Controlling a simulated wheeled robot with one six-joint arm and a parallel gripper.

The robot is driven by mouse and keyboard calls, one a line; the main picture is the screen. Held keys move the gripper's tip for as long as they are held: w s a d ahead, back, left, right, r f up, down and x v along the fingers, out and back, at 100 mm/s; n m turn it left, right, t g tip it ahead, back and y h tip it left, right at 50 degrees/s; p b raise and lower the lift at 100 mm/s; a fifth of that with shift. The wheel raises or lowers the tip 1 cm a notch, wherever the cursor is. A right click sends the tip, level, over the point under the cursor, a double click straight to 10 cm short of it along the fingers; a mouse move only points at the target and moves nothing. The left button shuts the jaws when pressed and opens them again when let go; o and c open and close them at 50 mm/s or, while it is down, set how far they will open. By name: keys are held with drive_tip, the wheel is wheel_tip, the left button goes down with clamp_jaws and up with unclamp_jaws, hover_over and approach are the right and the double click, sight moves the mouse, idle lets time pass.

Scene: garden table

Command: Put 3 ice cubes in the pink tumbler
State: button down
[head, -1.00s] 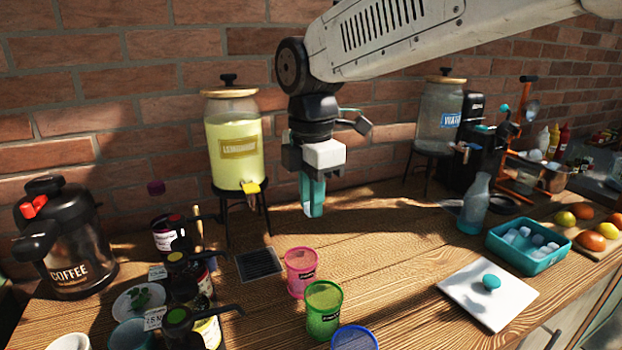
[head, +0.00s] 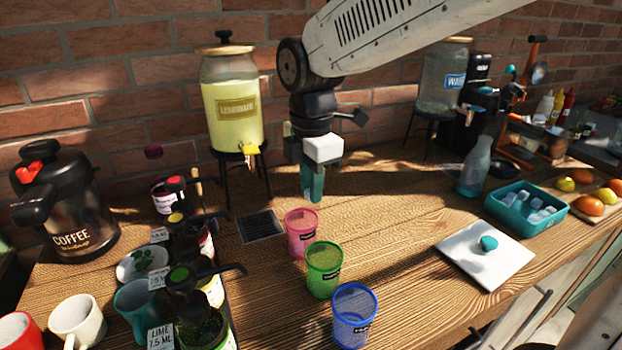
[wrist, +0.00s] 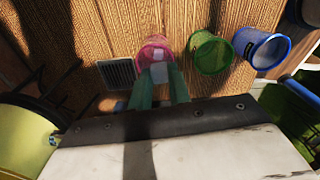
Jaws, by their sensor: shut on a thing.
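In the wrist view my gripper (wrist: 158,88) is shut on a pale ice cube (wrist: 159,73), which overlaps the near side of the pink tumbler's mouth (wrist: 154,45). Something pale shows inside the tumbler, too blurred to count. The teal ice box (head: 546,222) at the right is open and holds several ice cubes (head: 530,207).
The green tumbler (head: 323,270) and blue tumbler (head: 354,314) stand close by. A drip grate (head: 261,227) lies to the left, below the lemonade dispenser (head: 231,110). Syrup bottles crowd the left. A white lid (head: 470,262) lies on the right. A glass carafe (head: 474,168) stands behind the ice box.

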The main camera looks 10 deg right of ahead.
drive_tip(key=c, duration=1.2)
unclamp_jaws()
drive_tip(key=shift+c, duration=0.2)
wheel_tip(320, 180, up, 8)
drive_tip(key=shift+f, duration=0.1)
drive_tip(key=shift+s+f+m, duration=0.15)
drive_tip(key=shift+f+m, duration=0.1)
drive_tip(key=shift+m, duration=0.95)
drive_tip(key=s+d+f+m, duration=0.3)
drive_tip(key=s+d+m, duration=0.5)
drive_tip(key=s+m, duration=0.1)
drive_tip(key=s+d+f+m+t, duration=0.1)
drive_tip(key=s+d+f+m, duration=0.2)
drive_tip(key=s+d+m, duration=0.4)
drive_tip(key=s+m, duration=0.3)
drive_tip(key=s, duration=0.1)
drive_tip(key=shift+s+d, duration=0.25)
drive_tip(key=shift+d, duration=0.1)
